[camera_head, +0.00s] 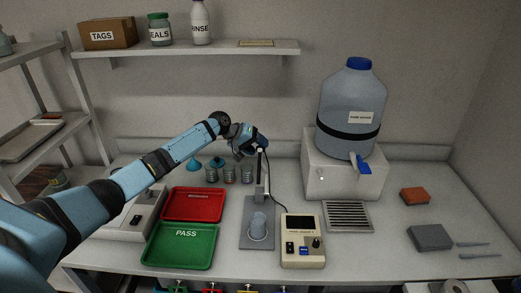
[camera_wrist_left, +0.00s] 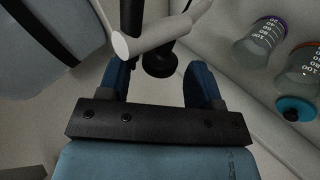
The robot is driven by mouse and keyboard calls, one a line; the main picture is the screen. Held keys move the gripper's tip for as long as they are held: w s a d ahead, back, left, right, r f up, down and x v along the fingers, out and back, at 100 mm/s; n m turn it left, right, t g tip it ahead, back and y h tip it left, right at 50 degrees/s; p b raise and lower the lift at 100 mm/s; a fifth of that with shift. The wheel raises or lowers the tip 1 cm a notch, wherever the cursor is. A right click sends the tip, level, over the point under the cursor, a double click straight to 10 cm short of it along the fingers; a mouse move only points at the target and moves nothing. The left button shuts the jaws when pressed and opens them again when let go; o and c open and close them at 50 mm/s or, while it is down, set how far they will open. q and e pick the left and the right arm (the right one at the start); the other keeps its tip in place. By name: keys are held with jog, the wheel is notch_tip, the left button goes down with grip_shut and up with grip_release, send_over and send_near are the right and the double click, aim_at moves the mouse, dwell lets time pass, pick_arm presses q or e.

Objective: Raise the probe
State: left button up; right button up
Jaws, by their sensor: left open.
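The probe stand (camera_head: 260,177) rises from a grey base plate (camera_head: 257,240) on the bench. A clear beaker (camera_head: 258,226) stands on this plate. A cable runs from the stand's top toward the beige meter (camera_head: 303,249). My left gripper (camera_head: 257,145) is at the top of the stand. In the left wrist view the open left gripper (camera_wrist_left: 160,82) has its blue fingers on either side of a black knob-like part (camera_wrist_left: 160,63). A pale grey cylinder (camera_wrist_left: 152,36) crosses just beyond it. I cannot tell whether the fingers touch either part. The probe's tip is not clear. My right gripper is not in view.
A green PASS tray (camera_head: 180,262) and red tray (camera_head: 194,190) lie left of the stand. Several small beakers (camera_head: 229,175) stand behind. A large blue carboy (camera_head: 350,105) sits on a white block (camera_head: 340,185) at right. A shelf (camera_head: 190,48) hangs above.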

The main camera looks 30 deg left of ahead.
pick_arm(q)
jog(key=b+v, duration=0.1)
jog(key=v, duration=1)
jog(key=shift+s+a+r, duration=0.15)
jog(key=shift+s+r, duration=0.05)
